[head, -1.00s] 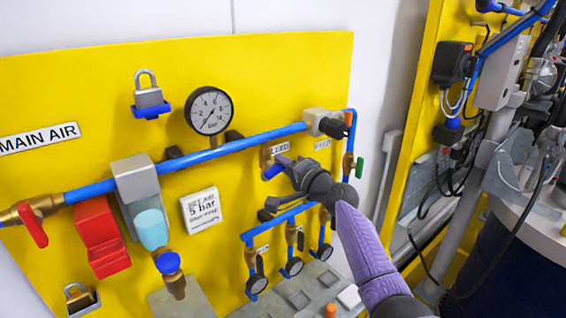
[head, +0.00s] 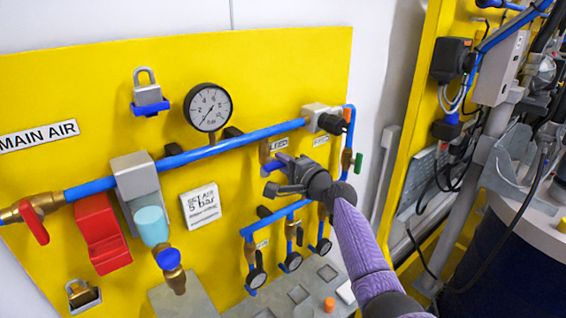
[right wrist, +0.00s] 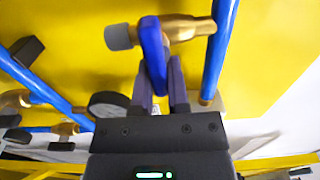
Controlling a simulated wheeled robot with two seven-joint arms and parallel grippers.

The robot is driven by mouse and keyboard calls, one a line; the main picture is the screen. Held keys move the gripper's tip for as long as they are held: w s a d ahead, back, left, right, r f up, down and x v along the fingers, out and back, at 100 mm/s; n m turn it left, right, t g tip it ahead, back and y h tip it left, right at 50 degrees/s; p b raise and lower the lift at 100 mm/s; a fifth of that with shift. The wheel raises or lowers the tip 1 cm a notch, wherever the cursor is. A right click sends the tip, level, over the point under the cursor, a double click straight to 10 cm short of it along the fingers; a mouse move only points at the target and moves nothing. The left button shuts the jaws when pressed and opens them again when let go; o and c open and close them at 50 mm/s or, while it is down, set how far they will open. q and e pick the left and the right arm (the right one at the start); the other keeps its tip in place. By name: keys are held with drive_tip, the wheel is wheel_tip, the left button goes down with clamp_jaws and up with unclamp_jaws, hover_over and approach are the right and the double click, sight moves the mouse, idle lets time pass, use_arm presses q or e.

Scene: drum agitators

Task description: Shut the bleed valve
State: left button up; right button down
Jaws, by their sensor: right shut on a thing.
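The bleed valve (right wrist: 180,29) is a brass fitting with a grey end and a blue lever handle (right wrist: 152,45). In the head view it is on the yellow panel under the BLEED label (head: 274,146), mostly hidden by my right gripper. A bit of the blue handle (head: 267,169) shows at the fingertips. My right gripper (right wrist: 163,68) is shut on the blue handle, one finger on each side of it. In the head view the right gripper (head: 277,174) reaches in from the lower right. My left gripper is not in view.
A blue air pipe (head: 240,144) crosses the panel above the gripper. A round pressure gauge (head: 208,107) is above the pipe. A green-handled valve (head: 358,162) is close on the right. A grey tray (head: 297,294) is at the bottom.

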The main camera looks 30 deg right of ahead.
drive_tip(key=c, duration=0.6)
unclamp_jaws()
drive_tip(key=shift+d, duration=0.1)
drive_tip(key=s, duration=1)
drive_tip(key=shift+d, duration=0.35)
